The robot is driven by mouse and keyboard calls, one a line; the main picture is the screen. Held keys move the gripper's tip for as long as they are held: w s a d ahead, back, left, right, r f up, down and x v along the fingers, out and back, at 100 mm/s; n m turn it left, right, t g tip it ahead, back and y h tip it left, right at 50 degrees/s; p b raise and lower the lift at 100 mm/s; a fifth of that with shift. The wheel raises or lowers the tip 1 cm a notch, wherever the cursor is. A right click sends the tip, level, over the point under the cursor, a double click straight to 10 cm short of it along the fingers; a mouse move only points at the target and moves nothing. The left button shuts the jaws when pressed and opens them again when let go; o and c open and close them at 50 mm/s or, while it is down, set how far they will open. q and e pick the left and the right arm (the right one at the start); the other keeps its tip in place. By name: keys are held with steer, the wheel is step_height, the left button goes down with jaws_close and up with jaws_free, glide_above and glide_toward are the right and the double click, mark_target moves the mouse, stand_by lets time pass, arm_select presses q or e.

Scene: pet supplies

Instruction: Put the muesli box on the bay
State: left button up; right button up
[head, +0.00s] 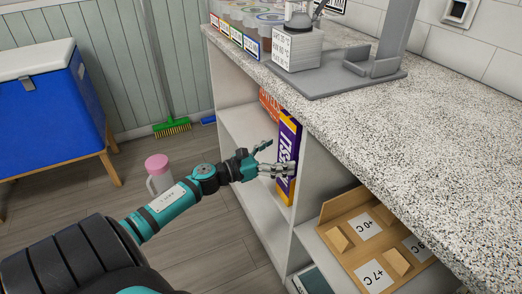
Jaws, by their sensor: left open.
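The muesli box (288,148) is a tall purple box with a yellow edge and white lettering, partly readable. It stands upright in the shelf compartment under the counter, close to the divider. My left gripper (272,157) is open at the box's left side, with its fingers pointing at it. The lower finger overlaps the lower part of the box; I cannot tell whether it touches. No part is clearly marked as the bay. A brown board (336,210) with raised wedges and temperature labels lies in the compartment to the right. My right gripper is not in view.
The speckled counter (430,130) overhangs the shelf and holds a grey stand (345,82), a labelled white block (297,50) and several jars. A pink-lidded mug (158,172) and a blue cooler (50,95) are at left.

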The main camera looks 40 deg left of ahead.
arm_select(q)
steer(key=v, duration=0.6)
steer(key=s+d+f+n+g+y, duration=0.3)
steer(key=s+f+n+y, duration=0.15)
steer(key=n, duration=0.95)
steer(key=s+d+f+n+g+y, duration=0.2)
steer(key=s+d+f+n+y, duration=0.3)
steer(key=n, duration=1)
steer(key=s+d+f+n+g+h, duration=0.3)
steer(key=s+d+n+g, duration=0.5)
steer(key=s+d, duration=0.4)
steer(key=shift+s+f+n, duration=0.6)
steer(key=shift+s+n, duration=0.1)
steer(key=shift+s, duration=0.3)
steer(key=shift+d, duration=0.1)
